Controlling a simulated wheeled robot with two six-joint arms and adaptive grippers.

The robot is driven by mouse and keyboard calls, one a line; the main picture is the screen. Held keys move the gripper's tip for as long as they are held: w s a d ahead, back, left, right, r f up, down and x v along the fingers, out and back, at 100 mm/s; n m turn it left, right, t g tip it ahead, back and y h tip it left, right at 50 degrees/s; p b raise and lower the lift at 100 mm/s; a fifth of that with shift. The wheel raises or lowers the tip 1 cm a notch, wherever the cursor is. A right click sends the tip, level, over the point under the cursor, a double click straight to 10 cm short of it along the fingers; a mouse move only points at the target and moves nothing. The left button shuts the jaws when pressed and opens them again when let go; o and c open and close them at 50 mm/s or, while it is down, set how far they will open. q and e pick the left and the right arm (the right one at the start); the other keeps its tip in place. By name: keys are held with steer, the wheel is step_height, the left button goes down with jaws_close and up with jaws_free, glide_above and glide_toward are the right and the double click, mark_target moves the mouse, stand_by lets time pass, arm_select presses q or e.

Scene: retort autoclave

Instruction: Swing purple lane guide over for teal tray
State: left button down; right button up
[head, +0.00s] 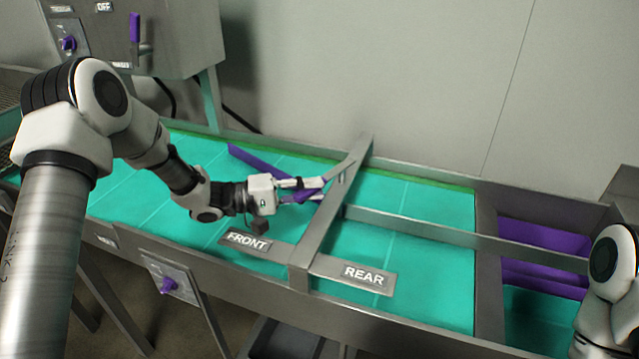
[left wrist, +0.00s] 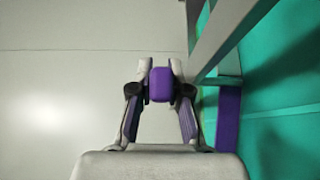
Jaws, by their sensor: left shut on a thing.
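The purple lane guide (head: 252,160) is a slim bar lying slantwise over the teal belt, its far left end near the back edge. My left gripper (head: 318,188) is shut on its purple handle, just left of the grey crossbar. In the left wrist view, the purple handle (left wrist: 160,85) sits between the two fingertips, and part of the purple bar (left wrist: 228,120) shows at the lower right. The fingers partly hide the guide in the head view. I cannot make out a separate teal tray. My right gripper is out of view.
The teal belt (head: 120,205) runs under a grey crossbar (head: 343,190) with FRONT (head: 248,242) and REAR (head: 355,274) plates near it. A grey divider rail (head: 450,235) leads right to a purple lane (head: 545,238) and a teal lane (head: 530,318). My right arm is at the right edge.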

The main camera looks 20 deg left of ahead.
arm_select(q)
steer(key=shift+w+a+m+g+h+p, duration=0.3)
steer(key=shift+a+m+g, duration=0.2)
steer(key=shift+g, duration=0.2)
steer(key=shift+w+a+m+g+h+p, duration=0.15)
steer(key=shift+a+m+g+h, duration=0.3)
steer(key=shift+g, duration=0.25)
steer(key=shift+d, duration=0.1)
steer(key=c, duration=1.1)
jaws_free()
steer(key=shift+w, duration=0.1)
steer(key=v, duration=1.2)
